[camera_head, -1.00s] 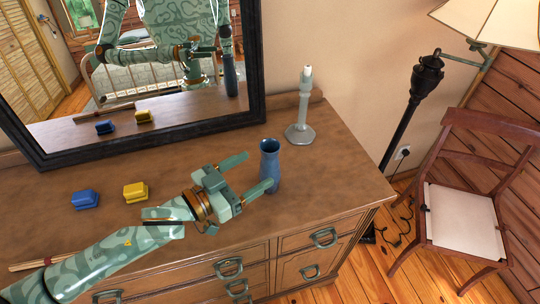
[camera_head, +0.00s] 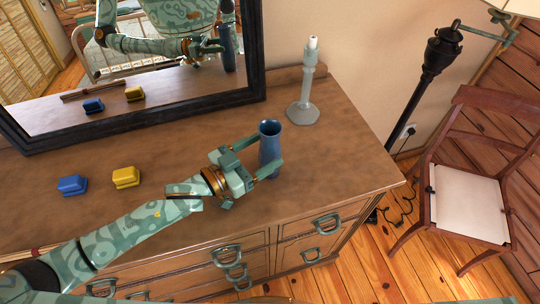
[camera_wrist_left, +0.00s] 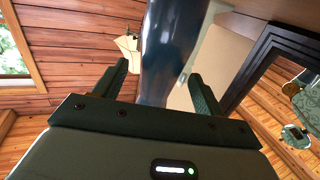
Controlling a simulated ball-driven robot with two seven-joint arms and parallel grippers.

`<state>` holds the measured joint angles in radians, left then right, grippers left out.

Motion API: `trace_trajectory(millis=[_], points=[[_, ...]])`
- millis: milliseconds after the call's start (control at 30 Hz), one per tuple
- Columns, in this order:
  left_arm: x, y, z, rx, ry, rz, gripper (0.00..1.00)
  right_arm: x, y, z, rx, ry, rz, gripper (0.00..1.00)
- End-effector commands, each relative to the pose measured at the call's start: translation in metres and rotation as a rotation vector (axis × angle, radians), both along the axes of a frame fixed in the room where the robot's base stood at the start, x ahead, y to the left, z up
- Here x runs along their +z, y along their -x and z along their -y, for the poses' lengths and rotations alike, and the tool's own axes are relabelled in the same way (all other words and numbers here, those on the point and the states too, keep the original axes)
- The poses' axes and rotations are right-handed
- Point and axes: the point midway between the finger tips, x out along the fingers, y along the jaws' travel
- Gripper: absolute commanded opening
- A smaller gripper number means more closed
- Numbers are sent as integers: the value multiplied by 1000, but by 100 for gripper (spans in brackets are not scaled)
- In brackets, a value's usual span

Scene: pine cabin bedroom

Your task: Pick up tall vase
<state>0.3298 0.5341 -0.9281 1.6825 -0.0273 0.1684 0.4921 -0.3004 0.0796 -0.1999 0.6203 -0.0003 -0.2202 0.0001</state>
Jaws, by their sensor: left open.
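The tall vase (camera_head: 270,148) is dark blue and stands upright on the wooden dresser top (camera_head: 330,150), near its right part. My left gripper (camera_head: 268,158) is at the vase with its two fingers open, one on each side of it. In the left wrist view the vase (camera_wrist_left: 172,50) rises between the open fingers (camera_wrist_left: 163,90), with a visible gap to the right finger. The vase's lower part is partly hidden by a finger in the head view. My right gripper is not in view.
A grey-green candlestick (camera_head: 303,95) stands behind the vase to the right. A blue block (camera_head: 72,185) and a yellow block (camera_head: 126,177) lie left on the dresser. The black-framed mirror (camera_head: 150,122) stands at the back. A chair (camera_head: 465,200) and lamp post (camera_head: 430,75) are to the right.

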Motion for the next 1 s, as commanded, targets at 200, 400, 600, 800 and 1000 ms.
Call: trace_trajectory(millis=[200, 400, 600, 800, 1000], points=[[0, -24, 31, 0, 2, 0, 70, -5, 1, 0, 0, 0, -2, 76], [0, -29, 38, 1, -1, -1, 70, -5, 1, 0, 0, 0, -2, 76], [0, -29, 37, 1, 0, 0, 48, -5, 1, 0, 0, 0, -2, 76], [1, -29, 37, 1, 1, 1, 16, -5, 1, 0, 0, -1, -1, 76], [2, -29, 37, 1, 1, 1, 16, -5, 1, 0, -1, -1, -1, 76]])
